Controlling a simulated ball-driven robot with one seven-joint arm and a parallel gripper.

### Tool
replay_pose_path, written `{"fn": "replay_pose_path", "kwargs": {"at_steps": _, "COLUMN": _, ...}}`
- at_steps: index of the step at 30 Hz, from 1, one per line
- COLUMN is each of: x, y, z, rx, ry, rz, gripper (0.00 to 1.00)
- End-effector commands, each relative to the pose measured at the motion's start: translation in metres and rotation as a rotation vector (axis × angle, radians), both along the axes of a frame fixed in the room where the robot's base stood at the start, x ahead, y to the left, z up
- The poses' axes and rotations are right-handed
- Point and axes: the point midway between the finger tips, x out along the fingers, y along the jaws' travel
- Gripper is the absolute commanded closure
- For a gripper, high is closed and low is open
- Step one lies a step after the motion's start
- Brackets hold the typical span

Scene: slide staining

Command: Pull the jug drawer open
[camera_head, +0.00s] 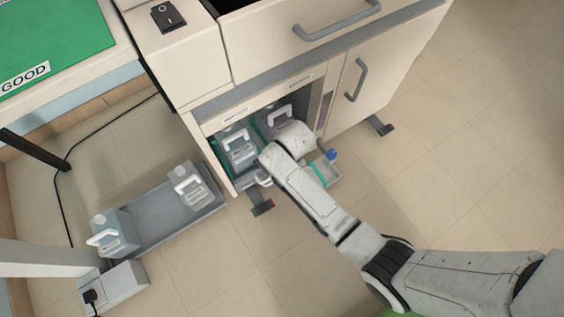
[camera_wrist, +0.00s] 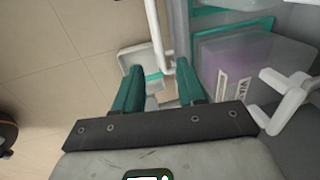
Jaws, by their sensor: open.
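The jug drawer sits in the open lower bay of the cream cabinet, with a teal edge (camera_head: 217,148) showing in the head view. A clear jug with a white handle (camera_head: 240,150) and a purple-tinted jug (camera_head: 276,120) stand in it. The purple jug (camera_wrist: 235,65) also shows at the right of the wrist view. My gripper (camera_wrist: 160,78) is open, its teal fingers apart. A white bar (camera_wrist: 157,30) runs down the wrist view to between the fingertips; I cannot tell whether they touch it. In the head view my wrist hides the fingers and part of the drawer front.
A grey tray (camera_head: 165,220) on the floor at left holds two jugs, one (camera_head: 188,184) at its far end. A small tray with teal (camera_head: 325,172) lies right of my wrist. The cabinet has an upper handle (camera_head: 337,24) and a door handle (camera_head: 356,80). Floor at right is clear.

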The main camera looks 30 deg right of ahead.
Motion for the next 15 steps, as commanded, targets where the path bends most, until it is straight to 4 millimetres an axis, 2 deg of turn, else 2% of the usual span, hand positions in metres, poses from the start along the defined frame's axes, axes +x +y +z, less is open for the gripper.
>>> {"fn": "replay_pose_path", "kwargs": {"at_steps": 9, "x": 0.01, "y": 0.0, "z": -0.057, "rx": 0.0, "ry": 0.001, "rz": 0.001, "gripper": 0.6}}
{"fn": "replay_pose_path", "kwargs": {"at_steps": 15, "x": 0.015, "y": 0.0, "z": -0.086, "rx": 0.0, "ry": 0.001, "rz": 0.001, "gripper": 0.6}}
